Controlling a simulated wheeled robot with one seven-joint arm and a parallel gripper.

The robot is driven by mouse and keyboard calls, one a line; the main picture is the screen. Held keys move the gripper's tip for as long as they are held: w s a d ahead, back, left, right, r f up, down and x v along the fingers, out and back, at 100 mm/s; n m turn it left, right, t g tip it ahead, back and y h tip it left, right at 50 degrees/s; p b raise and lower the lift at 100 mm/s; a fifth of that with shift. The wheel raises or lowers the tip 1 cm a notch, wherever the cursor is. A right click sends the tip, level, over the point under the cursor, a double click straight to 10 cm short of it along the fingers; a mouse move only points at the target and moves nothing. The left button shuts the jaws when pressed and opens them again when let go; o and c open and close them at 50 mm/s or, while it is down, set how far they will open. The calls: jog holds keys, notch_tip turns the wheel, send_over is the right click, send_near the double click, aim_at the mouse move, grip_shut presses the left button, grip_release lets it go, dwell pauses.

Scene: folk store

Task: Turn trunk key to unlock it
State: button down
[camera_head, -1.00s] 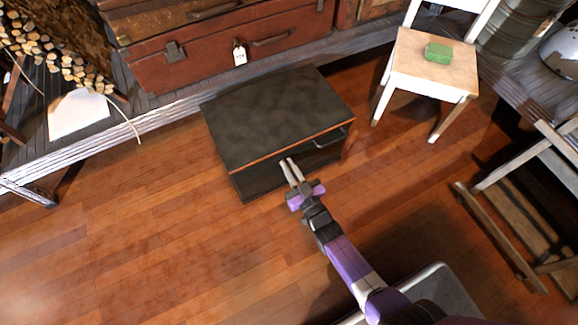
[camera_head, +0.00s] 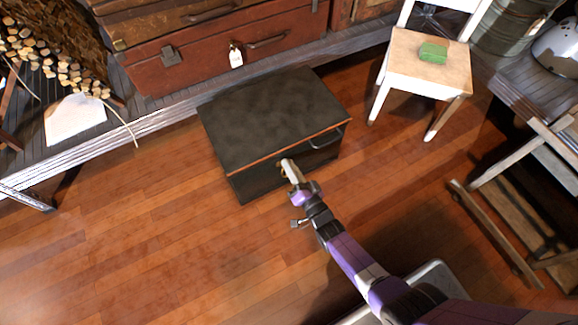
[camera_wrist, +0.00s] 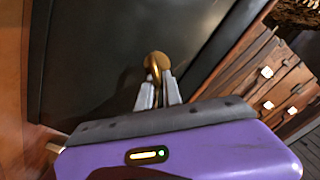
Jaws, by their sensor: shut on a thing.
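A dark trunk (camera_head: 270,120) with an orange-brown edge under its lid stands on the wooden floor, its lid closed. My gripper (camera_head: 288,167) is at the trunk's front face, left of the metal handle (camera_head: 328,139). In the wrist view, a brass key (camera_wrist: 154,64) with a round head sits at the dark front face, and my gripper (camera_wrist: 160,92) is shut on it. The trunk's dark face (camera_wrist: 100,60) fills much of that view. The lock and the key's far end are hidden.
A low grey platform (camera_head: 160,118) behind the trunk bears red-brown suitcases (camera_head: 215,60) and stacked wood (camera_head: 50,60). A wooden frame (camera_head: 497,232) stands at far right. Floor at left is clear.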

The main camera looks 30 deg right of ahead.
jog(key=m, duration=0.1)
jog(key=f+m, duration=0.1)
jog(key=m, duration=0.1)
jog(key=shift+s+d+m, duration=0.15)
jog(key=shift+m, duration=0.15)
jog(key=m, duration=0.5)
jog(key=shift+d+f+b, duration=0.1)
jog(key=shift+f+b, duration=0.2)
jog(key=shift+b, duration=0.05)
jog(key=c, duration=1.5)
grip_release()
jog(key=s+p, duration=0.2)
jog(key=s, duration=0.5)
jog(key=shift+s+p, duration=0.4)
